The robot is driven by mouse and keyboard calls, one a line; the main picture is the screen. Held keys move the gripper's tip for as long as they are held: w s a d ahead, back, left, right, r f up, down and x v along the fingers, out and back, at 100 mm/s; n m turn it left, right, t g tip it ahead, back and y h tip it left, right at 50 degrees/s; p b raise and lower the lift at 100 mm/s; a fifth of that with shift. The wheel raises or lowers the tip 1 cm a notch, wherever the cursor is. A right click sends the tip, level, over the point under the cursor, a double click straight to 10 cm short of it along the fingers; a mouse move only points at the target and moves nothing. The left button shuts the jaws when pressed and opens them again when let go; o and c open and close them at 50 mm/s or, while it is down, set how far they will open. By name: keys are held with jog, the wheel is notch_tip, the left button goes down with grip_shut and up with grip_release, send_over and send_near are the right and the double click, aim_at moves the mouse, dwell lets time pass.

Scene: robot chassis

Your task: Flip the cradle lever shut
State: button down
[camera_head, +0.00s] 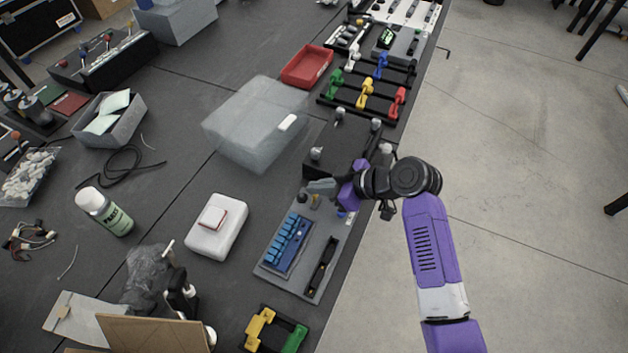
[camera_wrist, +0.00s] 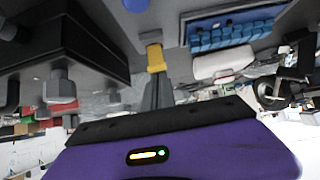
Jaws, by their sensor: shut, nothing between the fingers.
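A grey board (camera_head: 275,262) at the table's right edge carries a blue ribbed block (camera_head: 287,243) and a dark slotted part (camera_head: 321,267). A small yellow-tipped piece (camera_head: 315,201), which looks like the cradle lever, stands at the board's far end beside a dark knob (camera_head: 303,197). The yellow piece (camera_wrist: 156,58) is seen close up in the wrist view, with the blue block (camera_wrist: 235,34) to its right. My gripper (camera_head: 320,186) is shut and empty, just by the yellow piece. Its fingers (camera_wrist: 157,92) meet the yellow piece in the picture; I cannot tell whether they touch.
A black box with grey knobs (camera_head: 343,143) stands just beyond my gripper. A white box with a red-edged top (camera_head: 216,228) lies left of the board. A rack with yellow and green clips (camera_head: 273,332) is nearer. Open floor (camera_head: 520,170) lies right of the table.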

jog(key=shift+d+f+b, duration=0.1)
jog(key=shift+f+b, duration=0.15)
jog(key=shift+b, duration=0.4)
jog(key=shift+r+y, duration=0.1)
jog(key=shift+y, duration=0.2)
